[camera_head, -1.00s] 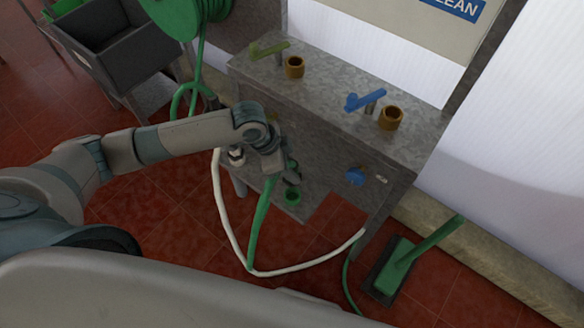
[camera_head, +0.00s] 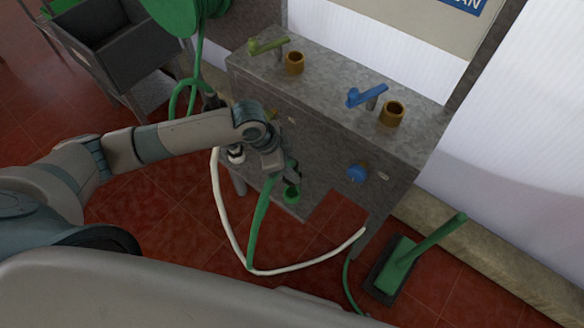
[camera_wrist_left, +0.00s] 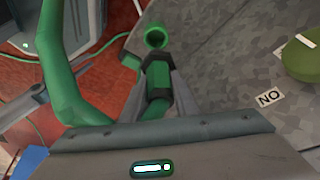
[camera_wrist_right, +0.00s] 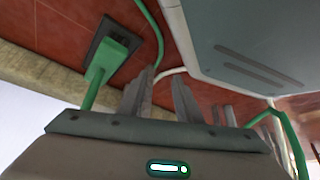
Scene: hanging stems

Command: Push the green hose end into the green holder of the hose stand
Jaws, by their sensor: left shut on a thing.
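The green hose end (camera_wrist_left: 156,78), with a dark collar, is between the fingers of my left gripper (camera_wrist_left: 158,98) in the left wrist view. My left gripper is shut on it. The green holder (camera_wrist_left: 155,38) shows as a round open ring just beyond the hose end, apart from it in the picture. In the head view the green holder (camera_head: 291,196) is low at the front of the hose stand (camera_head: 320,170), just below my left gripper (camera_head: 288,175). The hose end's tip is hard to make out there. My right gripper (camera_wrist_right: 160,98) is open and empty in its wrist view.
A green hose (camera_head: 256,225) and a white hose (camera_head: 300,268) hang in loops in front of the stand. The metal top carries a green lever (camera_head: 268,45), a blue lever (camera_head: 367,96) and brass rings.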

